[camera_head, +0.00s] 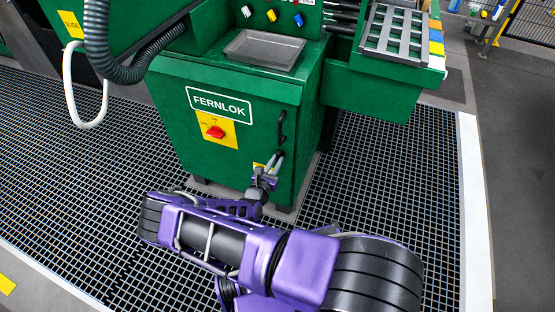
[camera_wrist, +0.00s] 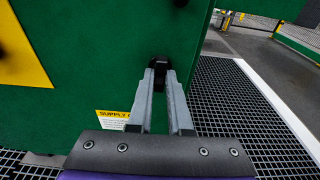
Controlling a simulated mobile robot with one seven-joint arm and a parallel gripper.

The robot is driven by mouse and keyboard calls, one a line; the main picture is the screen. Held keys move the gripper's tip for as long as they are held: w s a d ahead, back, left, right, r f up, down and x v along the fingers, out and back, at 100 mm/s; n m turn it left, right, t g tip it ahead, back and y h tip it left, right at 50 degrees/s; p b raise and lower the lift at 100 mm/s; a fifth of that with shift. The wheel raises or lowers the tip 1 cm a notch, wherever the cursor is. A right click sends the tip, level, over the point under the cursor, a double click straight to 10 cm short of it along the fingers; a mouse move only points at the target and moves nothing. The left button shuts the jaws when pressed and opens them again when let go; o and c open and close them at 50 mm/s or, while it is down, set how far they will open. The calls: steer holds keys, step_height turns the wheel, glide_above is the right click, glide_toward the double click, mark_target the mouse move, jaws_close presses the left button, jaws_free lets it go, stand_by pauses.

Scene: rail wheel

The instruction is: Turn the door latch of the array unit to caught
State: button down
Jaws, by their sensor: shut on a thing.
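The array unit appears to be the green FERNLOK cabinet (camera_head: 228,127); its green door face (camera_wrist: 90,65) fills the left of the wrist view. A small black door latch (camera_wrist: 158,63) sits low near the door's right edge. My gripper (camera_wrist: 159,74) is shut on it, with the two grey fingers reaching forward to either side. In the head view my gripper (camera_head: 277,158) is at the cabinet's lower right, below a black door handle (camera_head: 282,125). The fingers hide most of the latch, so its turn angle cannot be told.
A red rotary switch (camera_head: 215,132) on a yellow plate is left of the handle. A grey tray (camera_head: 263,50) rests on top. A green side shelf with a slotted rack (camera_head: 395,32) juts out right. Black grid matting (camera_head: 375,180) covers the floor. A grey hose (camera_head: 98,40) hangs left.

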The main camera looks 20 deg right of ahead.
steer(key=n, duration=0.4)
steer(key=shift+a+h, duration=0.1)
steer(key=shift+h, duration=0.3)
steer(key=n, duration=0.4)
steer(key=shift+w+g+h, duration=0.1)
steer(key=shift+g+h, duration=0.3)
